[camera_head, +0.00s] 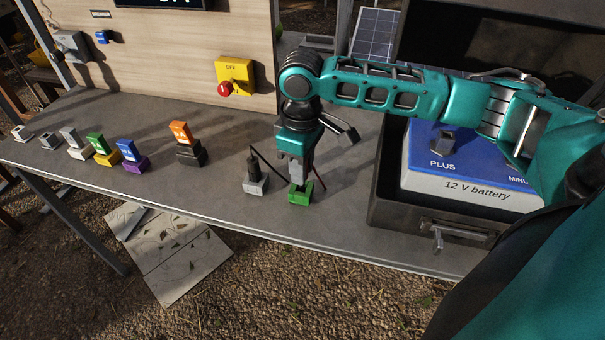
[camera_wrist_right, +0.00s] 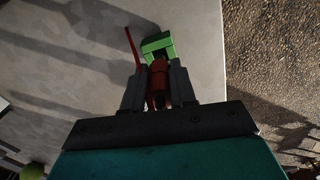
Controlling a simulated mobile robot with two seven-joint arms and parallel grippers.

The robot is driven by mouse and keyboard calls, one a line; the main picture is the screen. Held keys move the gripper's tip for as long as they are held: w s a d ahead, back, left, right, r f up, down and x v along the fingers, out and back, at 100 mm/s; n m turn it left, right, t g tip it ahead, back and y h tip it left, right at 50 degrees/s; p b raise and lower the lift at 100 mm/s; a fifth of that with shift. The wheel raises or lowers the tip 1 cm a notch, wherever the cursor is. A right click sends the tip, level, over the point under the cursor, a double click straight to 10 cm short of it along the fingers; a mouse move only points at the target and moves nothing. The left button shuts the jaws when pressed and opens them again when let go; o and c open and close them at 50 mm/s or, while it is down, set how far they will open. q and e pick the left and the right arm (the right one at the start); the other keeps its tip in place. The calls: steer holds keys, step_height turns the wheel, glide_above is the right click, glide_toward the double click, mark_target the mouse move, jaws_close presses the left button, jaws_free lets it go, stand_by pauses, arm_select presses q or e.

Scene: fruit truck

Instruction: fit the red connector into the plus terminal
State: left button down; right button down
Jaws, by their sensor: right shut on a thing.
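My right gripper (camera_head: 300,180) points down over the green holder (camera_head: 300,196) near the table's front edge. In the right wrist view the right gripper (camera_wrist_right: 158,88) is shut on the red connector (camera_wrist_right: 159,72), at the green holder (camera_wrist_right: 158,44). A red cable (camera_wrist_right: 130,42) shows beside it there. In the head view the gripper mostly hides the connector. The blue-topped 12 V battery (camera_head: 468,196) sits in a dark box at the right. Its plus terminal (camera_head: 446,138) is a dark block above the word PLUS. My left gripper is not in view.
A black connector (camera_head: 252,170) stands in a grey holder (camera_head: 256,186) left of the gripper. Several coloured blocks, one orange (camera_head: 181,132), stand farther left. The box's front wall (camera_head: 425,222) lies between gripper and battery. A yellow switch box (camera_head: 234,74) is on the back panel.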

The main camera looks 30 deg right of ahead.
steer(key=shift+r+p, duration=0.4)
steer(key=shift+r, duration=0.05)
steer(key=shift+r+p, duration=0.45)
steer(key=shift+r, duration=2)
